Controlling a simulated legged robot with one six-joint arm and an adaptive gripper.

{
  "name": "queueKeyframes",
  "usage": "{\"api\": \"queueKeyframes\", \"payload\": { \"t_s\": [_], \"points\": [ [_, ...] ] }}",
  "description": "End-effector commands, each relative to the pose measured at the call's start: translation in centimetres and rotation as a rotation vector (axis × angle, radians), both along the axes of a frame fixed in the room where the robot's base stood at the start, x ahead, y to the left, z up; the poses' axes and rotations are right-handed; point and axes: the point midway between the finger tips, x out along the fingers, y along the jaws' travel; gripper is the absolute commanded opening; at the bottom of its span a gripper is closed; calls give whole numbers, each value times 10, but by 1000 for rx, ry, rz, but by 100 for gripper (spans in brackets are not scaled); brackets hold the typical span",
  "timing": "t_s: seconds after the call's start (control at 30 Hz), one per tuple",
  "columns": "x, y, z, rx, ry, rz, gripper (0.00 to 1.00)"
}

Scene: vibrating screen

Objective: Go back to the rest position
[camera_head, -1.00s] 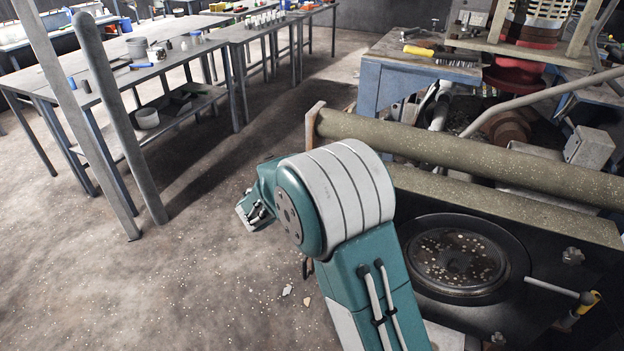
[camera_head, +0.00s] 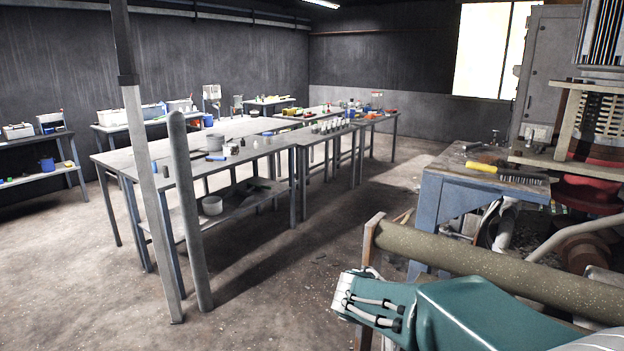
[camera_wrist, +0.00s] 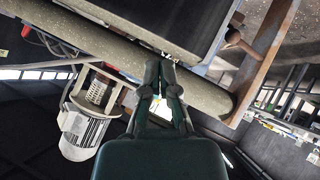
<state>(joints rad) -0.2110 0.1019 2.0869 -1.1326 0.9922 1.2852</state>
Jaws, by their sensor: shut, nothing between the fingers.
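My gripper (camera_wrist: 161,68) shows in the wrist view, its two dark green fingers together at the tips with nothing between them. The fingertips appear in front of a speckled round beam (camera_wrist: 95,38); I cannot tell whether they touch it. In the head view my teal arm reaches in from the lower right, in front of the same speckled beam (camera_head: 490,265). I cannot make out my gripper's fingers in the head view.
A long grey table (camera_head: 140,162) stands at the left behind two upright posts (camera_head: 187,215). A blue bench (camera_head: 437,205) with a yellow-handled brush (camera_head: 505,172) is at the right. A motor (camera_wrist: 83,132) and spring show in the wrist view. Open floor lies at the lower left.

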Motion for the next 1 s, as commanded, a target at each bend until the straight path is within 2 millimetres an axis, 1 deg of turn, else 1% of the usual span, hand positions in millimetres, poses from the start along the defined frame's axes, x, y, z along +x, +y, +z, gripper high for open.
{"api": "queueKeyframes", "payload": {
  "t_s": [0.03,0.1,0.27,0.4,0.6,0.7,0.8,0.9,1.0],
  "points": [
    [-18,-4,8,35,25,-3,0],
    [-41,-8,13,85,72,4,0],
    [-92,-7,21,211,153,55,0],
    [-133,1,26,323,194,132,0],
    [-183,20,29,469,197,289,0],
    [-203,32,31,525,177,378,0],
    [-216,43,31,561,154,450,0],
    [-223,49,32,579,139,495,0],
    [-225,51,32,585,136,511,0]
  ]
}}
